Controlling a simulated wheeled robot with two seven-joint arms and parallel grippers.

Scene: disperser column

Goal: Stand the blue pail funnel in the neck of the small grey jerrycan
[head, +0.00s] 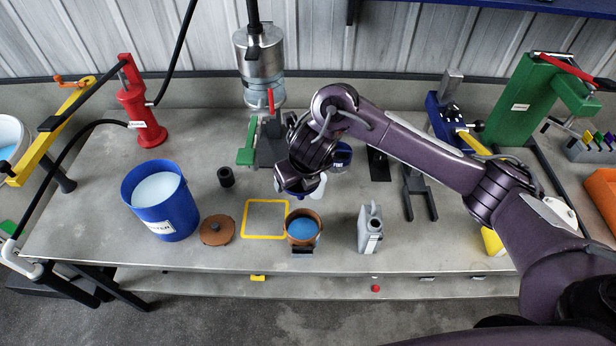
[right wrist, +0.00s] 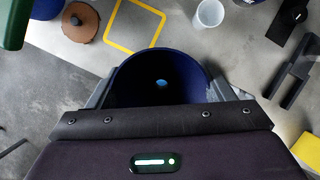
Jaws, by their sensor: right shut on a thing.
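The blue pail funnel (right wrist: 150,67) is in the right wrist view, wide mouth toward the camera, with a small light opening deep inside. My right gripper (right wrist: 165,98) is shut on it, with a grey finger at each side of its rim. In the head view my right gripper (head: 296,184) hangs over the middle of the bench, left of and behind the small grey jerrycan (head: 370,230). I cannot make out the funnel there. The jerrycan stands upright near the front edge and does not show in the wrist view. My left gripper is not in view.
A copper pot of blue liquid (head: 303,228) stands left of the jerrycan. A yellow square outline (head: 266,236), a brown lid (head: 217,230) and a blue pail (head: 160,205) lie farther left. A white cup (right wrist: 209,12) stands behind. Bench right of the jerrycan is partly clear.

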